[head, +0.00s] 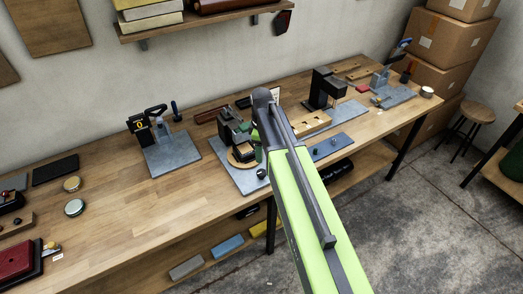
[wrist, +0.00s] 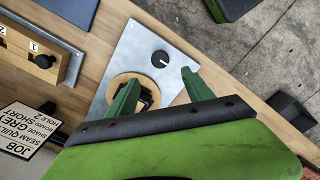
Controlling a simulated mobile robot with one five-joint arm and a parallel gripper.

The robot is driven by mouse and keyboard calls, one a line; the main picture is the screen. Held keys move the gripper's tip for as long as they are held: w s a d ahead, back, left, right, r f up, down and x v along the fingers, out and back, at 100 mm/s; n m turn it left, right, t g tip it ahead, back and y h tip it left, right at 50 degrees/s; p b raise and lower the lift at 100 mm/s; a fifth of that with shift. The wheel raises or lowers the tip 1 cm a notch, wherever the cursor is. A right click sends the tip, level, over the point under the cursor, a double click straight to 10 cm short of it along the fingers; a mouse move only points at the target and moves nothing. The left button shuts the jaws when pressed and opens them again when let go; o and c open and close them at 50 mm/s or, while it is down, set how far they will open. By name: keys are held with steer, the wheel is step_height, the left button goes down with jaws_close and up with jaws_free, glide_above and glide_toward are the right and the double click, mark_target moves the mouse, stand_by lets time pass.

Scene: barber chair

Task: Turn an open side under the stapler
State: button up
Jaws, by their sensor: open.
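A dark bench machine (head: 233,130), seemingly the stapler, stands on a grey metal plate (head: 228,176) at the middle of the bench. A round wooden disc (head: 240,158) lies at its foot. In the wrist view the disc (wrist: 122,80) shows on the plate (wrist: 135,48), near a black knob with a white mark (wrist: 160,59). My gripper (wrist: 158,77) is open, its green fingers apart above the plate and disc. A small dark part (wrist: 147,97) shows between them; I cannot tell whether they touch it. In the head view my arm partly hides this area.
A job card (wrist: 30,130) reads "GREY", "SHORT" and "HOLE 2". A wooden block (wrist: 38,50) is numbered 1 and 2. Another tool on a plate (head: 172,155) stands left, and a black press (head: 325,88) right. The bench between the left tool and the plate is clear.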

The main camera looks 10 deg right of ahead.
step_height(320, 180, up, 5)
steer(key=p, duration=0.3)
steer(key=shift+f, duration=0.1)
steer(key=s+f+m+b, duration=1)
steer(key=s+m, duration=0.2)
steer(key=s, duration=0.1)
steer(key=shift+s+f+m+b, duration=0.3)
steer(key=shift+s+f+m, duration=0.1)
steer(key=shift+a, duration=0.1)
